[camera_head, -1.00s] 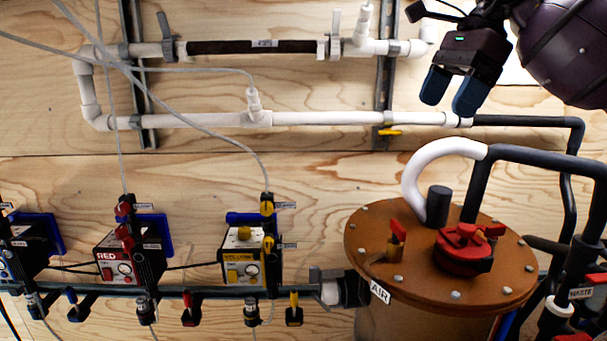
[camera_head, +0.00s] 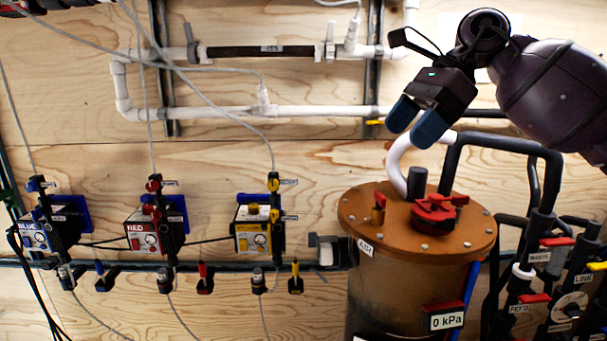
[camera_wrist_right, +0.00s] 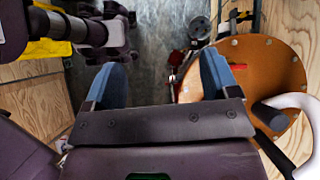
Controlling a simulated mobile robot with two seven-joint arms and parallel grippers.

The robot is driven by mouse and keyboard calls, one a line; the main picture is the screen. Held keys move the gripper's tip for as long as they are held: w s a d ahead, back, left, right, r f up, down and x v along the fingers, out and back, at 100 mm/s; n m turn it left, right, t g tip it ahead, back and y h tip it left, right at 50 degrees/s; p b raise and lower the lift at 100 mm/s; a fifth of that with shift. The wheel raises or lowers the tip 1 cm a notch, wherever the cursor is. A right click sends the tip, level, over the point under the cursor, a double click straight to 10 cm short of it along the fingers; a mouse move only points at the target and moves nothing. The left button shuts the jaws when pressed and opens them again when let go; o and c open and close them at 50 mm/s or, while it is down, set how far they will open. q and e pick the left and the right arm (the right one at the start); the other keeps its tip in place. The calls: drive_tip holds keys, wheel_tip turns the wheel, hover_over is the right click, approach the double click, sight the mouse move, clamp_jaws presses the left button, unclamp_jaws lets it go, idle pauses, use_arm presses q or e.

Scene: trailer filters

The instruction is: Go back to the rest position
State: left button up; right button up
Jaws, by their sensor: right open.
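My right gripper (camera_head: 415,122) is at the upper right in the head view, its blue fingers parted and pointing down and left. It is empty. It is in front of the white pipework and above the brown tank (camera_head: 355,215). In the right wrist view the two blue fingers (camera_wrist_right: 160,80) stand wide apart with nothing between them. The tank's lid (camera_wrist_right: 255,65) shows to the right of the fingers there. My left gripper is not seen in the head view.
Blue (camera_head: 35,237), red (camera_head: 143,240) and yellow (camera_head: 252,238) labelled units stand along a dark rail at left. Hoses and labelled valves (camera_head: 540,255) crowd the right of the tank. White pipe (camera_head: 215,112) runs behind my gripper. Bare plywood lies between pipe and units.

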drive_tip(key=s+a+f+m+t+y, duration=0.3)
drive_tip(key=a+f+m+y, duration=0.65)
drive_tip(key=y, duration=0.35)
drive_tip(key=s+d+f+n+t+h, duration=0.2)
drive_tip(key=d+f+n+t+h, duration=0.5)
drive_tip(key=d+f+n+h, duration=0.7)
drive_tip(key=s+d+f+n+t+h, duration=0.3)
drive_tip(key=f+n+t+h, duration=0.55)
drive_tip(key=n, duration=1.25)
drive_tip(key=s+d+f+m+g, duration=0.1)
drive_tip(key=s+f+m+g, duration=0.2)
drive_tip(key=s+f+g, duration=0.35)
drive_tip(key=s+d+f+m+g+y, duration=0.1)
drive_tip(key=s+d+f+m+g, duration=0.2)
drive_tip(key=s, duration=0.7)
drive_tip(key=s+f+m+g, duration=0.3)
drive_tip(key=s+f+g, duration=0.1)
drive_tip(key=s+f, duration=0.35)
drive_tip(key=w+f+t+b, duration=0.2)
drive_tip(key=f+b, duration=0.3)
drive_tip(key=f, duration=0.5)
drive_tip(key=w+f+t+b, duration=0.3)
drive_tip(key=f+t+b, duration=0.2)
drive_tip(key=f, duration=0.6)
drive_tip(key=shift+n+y, duration=0.45)
